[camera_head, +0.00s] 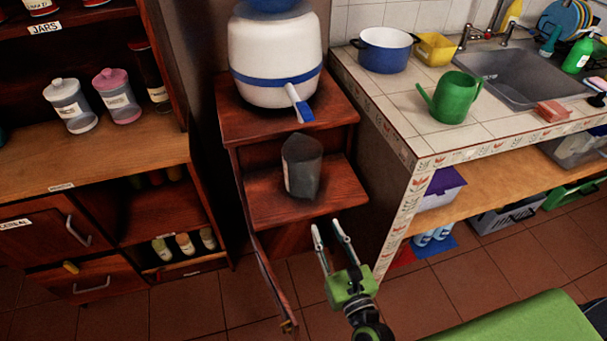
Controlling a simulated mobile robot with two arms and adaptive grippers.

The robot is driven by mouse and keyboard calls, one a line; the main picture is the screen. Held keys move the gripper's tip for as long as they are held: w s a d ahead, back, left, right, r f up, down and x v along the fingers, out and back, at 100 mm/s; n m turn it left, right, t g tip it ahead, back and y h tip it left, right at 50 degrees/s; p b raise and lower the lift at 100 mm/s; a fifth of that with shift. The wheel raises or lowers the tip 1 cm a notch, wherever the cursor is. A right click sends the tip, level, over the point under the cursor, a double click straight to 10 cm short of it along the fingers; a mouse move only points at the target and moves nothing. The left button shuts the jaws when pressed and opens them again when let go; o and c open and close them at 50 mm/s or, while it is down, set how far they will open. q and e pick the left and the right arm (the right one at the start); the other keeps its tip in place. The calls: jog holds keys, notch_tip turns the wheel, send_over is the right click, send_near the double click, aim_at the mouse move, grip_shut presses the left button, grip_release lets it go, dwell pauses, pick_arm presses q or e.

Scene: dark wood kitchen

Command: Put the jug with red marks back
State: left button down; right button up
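A dark grey, see-through jug (302,168) stands upright on the lower shelf (345,191) of a small reddish wood stand, below the water dispenser. No red marks can be made out on it at this size. My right gripper (328,226) is below and a little to the right of the jug in the picture, in front of the stand. Its two fingers are apart with nothing between them, and it does not touch the jug. My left gripper is not in view.
A white and blue water dispenser (275,60) sits on the stand's upper shelf. A tiled counter (400,100) on the right holds a green watering can (455,97) and a blue pot (384,50). A wooden cabinet (110,150) with jars is on the left.

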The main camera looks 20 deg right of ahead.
aim_at(314, 198)
jog(key=w, duration=0.7)
jog(key=shift+w+a, duration=0.15)
jog(key=shift+w, duration=0.25)
jog(key=w, duration=0.5)
jog(key=shift+w+f, duration=0.1)
jog(key=shift+f, duration=0.05)
grip_shut()
